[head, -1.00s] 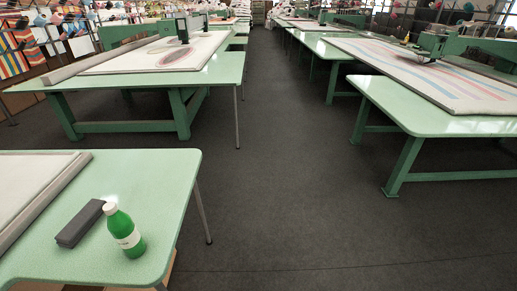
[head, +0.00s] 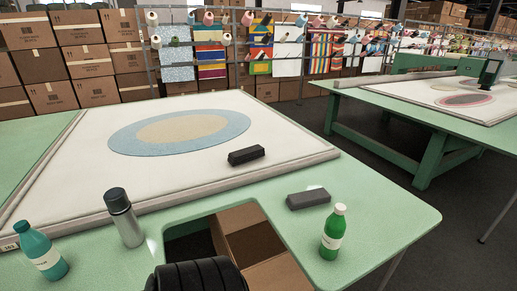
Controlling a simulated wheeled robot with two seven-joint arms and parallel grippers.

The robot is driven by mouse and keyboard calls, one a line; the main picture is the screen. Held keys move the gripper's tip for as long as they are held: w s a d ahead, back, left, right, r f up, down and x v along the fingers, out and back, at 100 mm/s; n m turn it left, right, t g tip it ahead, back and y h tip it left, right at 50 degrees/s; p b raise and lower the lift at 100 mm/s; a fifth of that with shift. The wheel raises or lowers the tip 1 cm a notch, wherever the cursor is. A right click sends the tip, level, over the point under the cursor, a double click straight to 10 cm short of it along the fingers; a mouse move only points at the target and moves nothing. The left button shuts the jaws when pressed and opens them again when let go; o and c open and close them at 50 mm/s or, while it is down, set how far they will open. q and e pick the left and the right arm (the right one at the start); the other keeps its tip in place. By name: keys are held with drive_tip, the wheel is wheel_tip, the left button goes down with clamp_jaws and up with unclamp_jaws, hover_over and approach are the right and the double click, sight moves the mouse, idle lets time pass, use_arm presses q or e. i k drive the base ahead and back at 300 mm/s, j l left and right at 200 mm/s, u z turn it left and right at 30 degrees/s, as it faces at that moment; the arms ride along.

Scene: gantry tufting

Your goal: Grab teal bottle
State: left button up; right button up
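The teal bottle (head: 40,252) stands upright at the lower left of the head view, on the pale green table (head: 405,212). It has a white label, and its base is close to the table's near side. Neither of my grippers is in view.
A grey flask (head: 124,218) stands right of the teal bottle. A green bottle (head: 333,234) and a grey block (head: 308,199) are at the right. A cut-out shows cardboard boxes (head: 240,222) below. A dark block (head: 246,155) lies on the framed white cloth (head: 85,167).

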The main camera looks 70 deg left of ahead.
sight(34, 243)
drive_tip(key=u, duration=3.95)
drive_tip(key=i+j, duration=0.1)
drive_tip(key=j, duration=0.25)
drive_tip(key=i+j, duration=0.1)
drive_tip(key=j, duration=0.25)
drive_tip(key=i+j, duration=0.1)
drive_tip(key=j, duration=0.3)
